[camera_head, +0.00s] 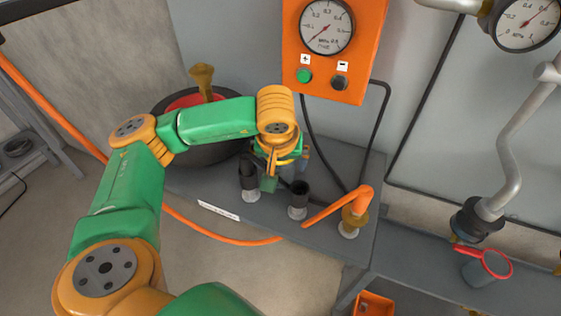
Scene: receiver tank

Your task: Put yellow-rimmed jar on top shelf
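My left arm comes in from the lower left, and its gripper (275,165) points down over the grey bench beside two dark-topped posts. A thin yellow curved edge (288,162) shows at the gripper; it may be the yellow-rimmed jar's rim, but the arm hides most of it. I cannot tell whether the fingers are open or shut on it. A jar with a red rim (486,267) stands on the lower grey surface at the right. I cannot make out which surface is the top shelf. My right gripper is not in view.
Two dark-topped posts (298,200) and an orange-handled valve (349,222) stand on the grey bench (215,190). An orange gauge panel (334,60) hangs behind. A dark round vessel (212,154) is at left. A grey pipe (510,140) comes down at right. An orange bin (374,304) sits below.

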